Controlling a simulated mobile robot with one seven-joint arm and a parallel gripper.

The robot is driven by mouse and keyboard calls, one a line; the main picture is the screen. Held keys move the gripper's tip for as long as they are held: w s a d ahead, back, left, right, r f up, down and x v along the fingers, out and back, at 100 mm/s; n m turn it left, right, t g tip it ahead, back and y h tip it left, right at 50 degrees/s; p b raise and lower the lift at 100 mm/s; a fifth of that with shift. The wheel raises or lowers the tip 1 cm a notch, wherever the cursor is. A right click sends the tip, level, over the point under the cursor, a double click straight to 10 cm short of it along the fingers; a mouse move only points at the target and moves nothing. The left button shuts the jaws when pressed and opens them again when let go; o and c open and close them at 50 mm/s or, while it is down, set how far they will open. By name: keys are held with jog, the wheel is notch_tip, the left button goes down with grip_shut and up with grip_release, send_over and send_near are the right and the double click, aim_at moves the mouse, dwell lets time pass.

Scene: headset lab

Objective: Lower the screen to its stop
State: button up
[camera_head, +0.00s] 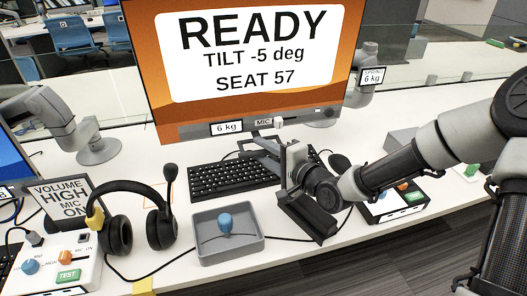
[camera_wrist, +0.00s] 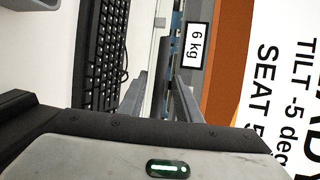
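The screen (camera_head: 160,75) is a large monitor with an orange picture, hung over the back of the desk. Its white panel reads READY, TILT -5 deg, SEAT 57. Its lower bezel bears a "6 kg" label and a MIC label. In the wrist view the "6 kg" label (camera_wrist: 194,46) and the screen face (camera_wrist: 225,60) stand at the right. My gripper (camera_head: 263,146) is just below and in front of the screen's lower edge. I cannot tell whether a finger touches the bezel. The screen's stop is not visible.
A keyboard (camera_head: 232,178) lies below the screen, with a mouse (camera_head: 340,160) to its right. Another box (camera_head: 398,207) is under my arm.

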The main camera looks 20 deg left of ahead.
jog(key=p+v, duration=0.9)
jog(key=v, duration=0.8)
jog(key=shift+d+r, duration=0.15)
